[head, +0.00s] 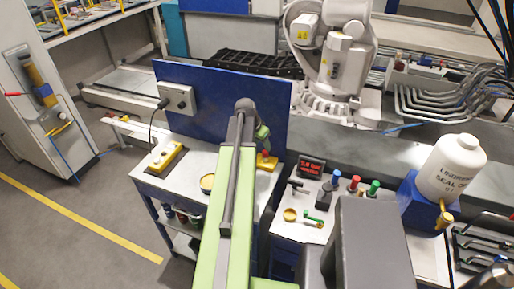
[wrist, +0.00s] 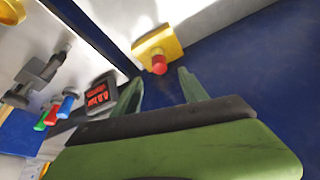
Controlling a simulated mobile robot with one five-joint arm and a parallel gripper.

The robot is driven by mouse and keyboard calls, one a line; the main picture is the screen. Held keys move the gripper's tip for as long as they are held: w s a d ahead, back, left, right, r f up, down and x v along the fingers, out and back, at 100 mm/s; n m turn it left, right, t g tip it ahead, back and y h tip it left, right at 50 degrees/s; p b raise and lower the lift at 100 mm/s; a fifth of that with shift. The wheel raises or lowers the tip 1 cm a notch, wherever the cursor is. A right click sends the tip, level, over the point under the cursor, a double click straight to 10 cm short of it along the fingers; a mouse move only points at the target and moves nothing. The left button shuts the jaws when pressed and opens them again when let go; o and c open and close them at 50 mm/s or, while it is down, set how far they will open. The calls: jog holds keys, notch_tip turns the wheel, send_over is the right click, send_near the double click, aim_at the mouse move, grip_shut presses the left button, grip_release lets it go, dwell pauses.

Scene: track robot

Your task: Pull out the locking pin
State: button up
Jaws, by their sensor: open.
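A yellow block (wrist: 165,44) with a red round-ended knob (wrist: 159,65) shows in the wrist view, beyond my fingertips. The knob may be the locking pin's head, but I cannot tell for certain. My gripper (wrist: 160,85) is open and empty, its two green fingers spread below the knob with a gap between. In the head view the yellow block (head: 266,164) stands on the bench in front of the blue panel, just right of my arm. My gripper (head: 263,136) is mostly hidden there behind my dark wrist.
The blue panel (head: 215,95) rises behind the bench. A dark box with red display (head: 311,167), a dark grey fixture (head: 327,192) and red and green knobbed parts stand right of the block. A white bottle (head: 452,165) stands farther right. A yellow box (head: 166,157) lies left.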

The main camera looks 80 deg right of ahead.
aim_at(265, 152)
jog(key=b+x, duration=0.5)
jog(key=x, duration=0.2)
jog(key=shift+r, duration=0.1)
grip_shut()
